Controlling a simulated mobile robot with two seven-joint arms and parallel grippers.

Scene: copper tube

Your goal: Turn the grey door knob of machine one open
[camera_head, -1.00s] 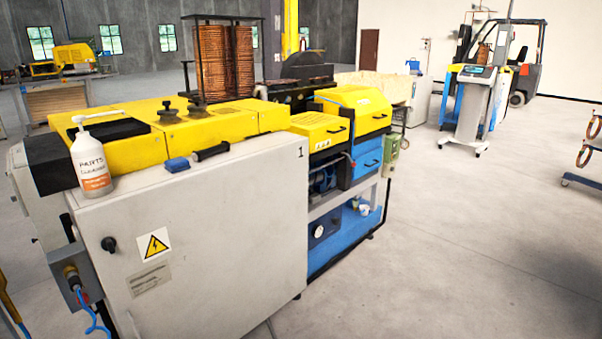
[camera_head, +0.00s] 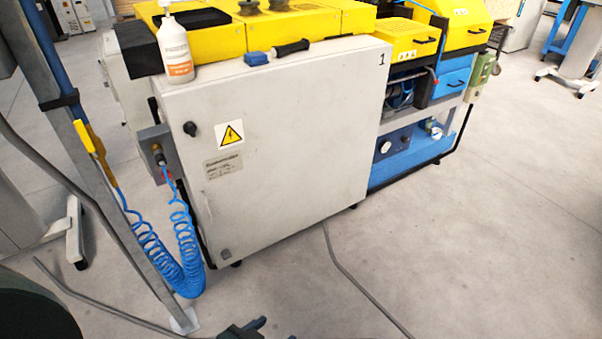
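Machine one is a light grey cabinet (camera_head: 300,150) with a "1" at its upper right. A dark door knob (camera_head: 190,129) sits on the upper left of its front, left of a yellow warning sign (camera_head: 230,134). A small grey latch (camera_head: 225,253) sits low on the same door. The door looks shut. A dark gripper (camera_head: 246,328), apparently my left one, shows partly at the bottom edge, well below the knob and apart from the cabinet. Its opening cannot be made out. My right gripper is not in view.
A coiled blue hose (camera_head: 183,255) and a slanted metal post (camera_head: 120,225) stand left of the door.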

